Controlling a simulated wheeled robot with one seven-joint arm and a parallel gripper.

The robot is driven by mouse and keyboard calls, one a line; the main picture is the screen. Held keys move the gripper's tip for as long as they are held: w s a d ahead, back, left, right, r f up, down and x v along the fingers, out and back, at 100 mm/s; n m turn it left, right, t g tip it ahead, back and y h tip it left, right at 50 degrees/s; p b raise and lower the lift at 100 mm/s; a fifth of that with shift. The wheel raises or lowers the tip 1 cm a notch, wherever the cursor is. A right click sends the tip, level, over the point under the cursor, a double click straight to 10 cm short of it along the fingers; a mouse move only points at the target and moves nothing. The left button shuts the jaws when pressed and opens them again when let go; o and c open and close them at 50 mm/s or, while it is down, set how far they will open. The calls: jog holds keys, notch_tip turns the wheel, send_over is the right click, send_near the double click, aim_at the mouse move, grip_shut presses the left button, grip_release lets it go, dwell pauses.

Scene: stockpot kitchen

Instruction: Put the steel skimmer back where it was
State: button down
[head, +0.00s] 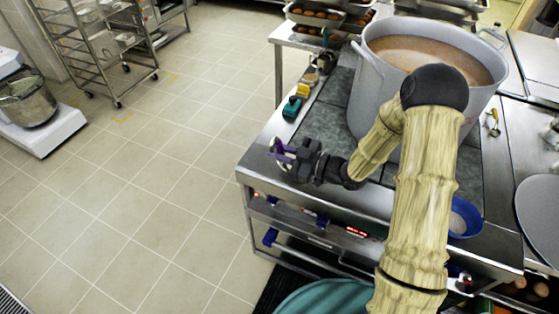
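I cannot make out a steel skimmer anywhere in the head view. My gripper (279,151) is at the left edge of the steel cooking counter (258,160), pointing left. Its purple-padded fingers look apart, with nothing clear between them. A large grey stockpot (366,100) full of brown liquid stands on the counter behind my arm. My arm crosses in front of the pot and hides part of its wall and of the counter.
Small yellow and teal items (293,106) lie along the counter's left edge. A blue bowl (466,215) stands to the right of my arm. Food trays (316,15) are at the back. The tiled floor (150,190) is clear.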

jog(key=shift+f+p, duration=0.3)
jog(key=shift+f, duration=1.65)
jog(key=shift+f, duration=0.2)
jog(key=c, duration=1.4)
grip_release()
jog(key=shift+r, duration=0.1)
jog(key=b+v, duration=0.3)
jog(key=v, duration=0.9)
